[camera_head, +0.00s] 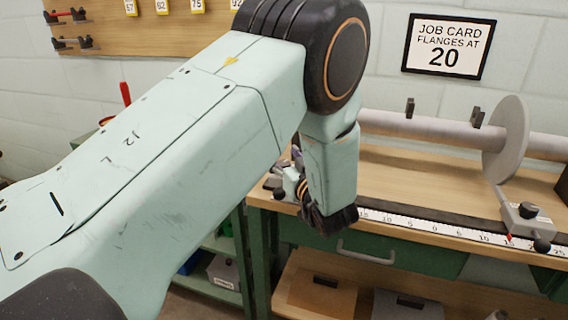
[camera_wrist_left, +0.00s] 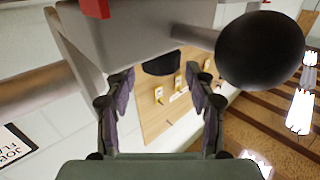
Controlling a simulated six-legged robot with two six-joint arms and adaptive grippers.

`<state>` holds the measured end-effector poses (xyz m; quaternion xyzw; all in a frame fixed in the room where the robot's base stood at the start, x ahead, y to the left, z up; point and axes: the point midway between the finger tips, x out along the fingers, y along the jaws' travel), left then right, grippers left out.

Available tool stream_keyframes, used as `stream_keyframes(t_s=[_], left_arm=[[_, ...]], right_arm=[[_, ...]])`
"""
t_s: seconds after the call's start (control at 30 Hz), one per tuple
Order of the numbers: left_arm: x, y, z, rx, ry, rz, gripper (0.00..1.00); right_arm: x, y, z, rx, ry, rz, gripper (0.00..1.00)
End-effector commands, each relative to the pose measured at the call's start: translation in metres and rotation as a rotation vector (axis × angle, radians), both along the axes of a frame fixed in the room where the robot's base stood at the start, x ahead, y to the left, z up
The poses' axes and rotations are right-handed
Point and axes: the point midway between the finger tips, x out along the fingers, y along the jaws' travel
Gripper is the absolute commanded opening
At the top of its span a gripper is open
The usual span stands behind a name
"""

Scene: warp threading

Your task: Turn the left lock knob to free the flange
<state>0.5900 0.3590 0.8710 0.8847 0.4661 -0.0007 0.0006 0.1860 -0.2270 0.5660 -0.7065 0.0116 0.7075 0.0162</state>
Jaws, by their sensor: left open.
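My left gripper (camera_wrist_left: 160,76) is open in the left wrist view, its two purple-dark fingers apart. A grey carriage block (camera_wrist_left: 120,35) lies just beyond the fingertips, with a red pointer (camera_wrist_left: 95,8) on it. A dark rounded knob (camera_wrist_left: 160,66) shows under the block between the fingertips, apart from both. A large black ball knob (camera_wrist_left: 260,50) on a short grey rod is right of the fingers. Which one is the lock knob I cannot tell. In the head view my left arm hides most of the left carriage (camera_head: 281,183) and its flange. The right gripper is not in view.
The scale rail (camera_head: 425,226) runs along the bench front. At the right stand a round flange (camera_head: 506,140) on a grey beam (camera_head: 425,124) and a second carriage (camera_head: 526,224) with black knobs. The job card (camera_head: 449,46) reads 20. A pegboard (camera_head: 150,30) hangs behind.

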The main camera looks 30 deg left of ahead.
Motion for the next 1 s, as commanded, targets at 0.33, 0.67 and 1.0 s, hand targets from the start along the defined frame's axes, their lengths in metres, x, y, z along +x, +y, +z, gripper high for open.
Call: stream_keyframes(t_s=[0.33, 0.67, 1.0], left_arm=[[0.0, 0.0, 0.064, 0.001, -0.003, -0.001, 0.55], [0.0, 0.0, 0.081, 0.001, 0.0, -0.001, 0.55], [0.0, -0.001, 0.08, 0.001, 0.001, -0.004, 0.55]], right_arm=[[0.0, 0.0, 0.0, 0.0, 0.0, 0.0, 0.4], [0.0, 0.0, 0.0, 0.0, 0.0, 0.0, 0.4], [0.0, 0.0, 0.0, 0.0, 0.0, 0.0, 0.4]])
